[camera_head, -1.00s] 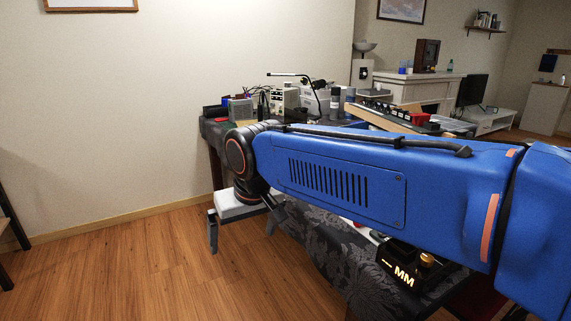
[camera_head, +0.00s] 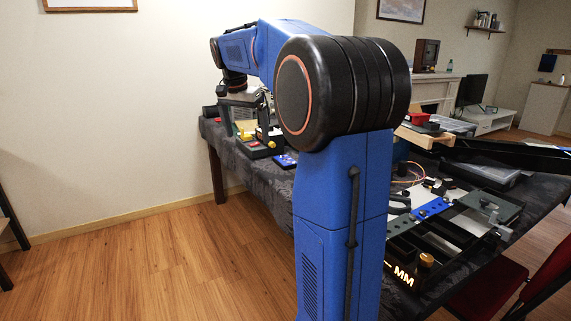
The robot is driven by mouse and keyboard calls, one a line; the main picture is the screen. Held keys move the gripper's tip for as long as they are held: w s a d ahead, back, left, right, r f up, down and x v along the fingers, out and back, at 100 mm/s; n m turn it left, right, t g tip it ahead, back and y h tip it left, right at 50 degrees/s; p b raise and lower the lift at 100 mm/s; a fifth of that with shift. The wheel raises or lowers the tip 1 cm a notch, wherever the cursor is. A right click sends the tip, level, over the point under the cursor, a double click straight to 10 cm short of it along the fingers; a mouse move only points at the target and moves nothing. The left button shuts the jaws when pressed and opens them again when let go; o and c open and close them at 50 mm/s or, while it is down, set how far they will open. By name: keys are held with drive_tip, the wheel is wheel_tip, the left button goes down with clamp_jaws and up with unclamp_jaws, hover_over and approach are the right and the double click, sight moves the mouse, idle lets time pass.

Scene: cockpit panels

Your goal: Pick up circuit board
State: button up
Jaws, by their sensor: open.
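My gripper (camera_head: 246,122) is at the far end of my blue arm, over the back left part of the table. Its fingers point down and are spread apart, with nothing visible between them. A small blue flat piece (camera_head: 285,160) lies on the dark cloth just right of and nearer than the gripper, partly hidden by my arm. A longer blue piece with dark spots (camera_head: 431,208) lies on the right part of the table. I cannot tell for sure which of these, if any, is the circuit board. My arm hides the middle of the table.
The table (camera_head: 240,163) has a dark patterned cloth. A dark item with red and yellow parts (camera_head: 258,143) stands under the gripper. A black tray with an "MM" label (camera_head: 403,272) sits at the front right. A red chair (camera_head: 490,295) is at the right.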

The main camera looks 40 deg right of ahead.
drive_tip(key=w+d+m+g, duration=0.1)
drive_tip(key=w+d+m, duration=0.3)
drive_tip(key=w+d, duration=0.5)
drive_tip(key=m+g, duration=0.1)
drive_tip(key=m, duration=0.3)
approach(286, 160)
drive_tip(key=f, duration=0.3)
drive_tip(key=shift+w+n, duration=0.25)
drive_tip(key=shift+n, duration=0.05)
drive_tip(key=shift+d+x, duration=0.15)
drive_tip(key=shift+x, duration=1.15)
drive_tip(key=shift+d+x, duration=0.2)
drive_tip(key=shift+x, duration=1.1)
drive_tip(key=shift+s+r, duration=0.1)
drive_tip(key=shift+s, duration=0.05)
drive_tip(key=c, duration=0.9)
drive_tip(key=shift+r, duration=0.15)
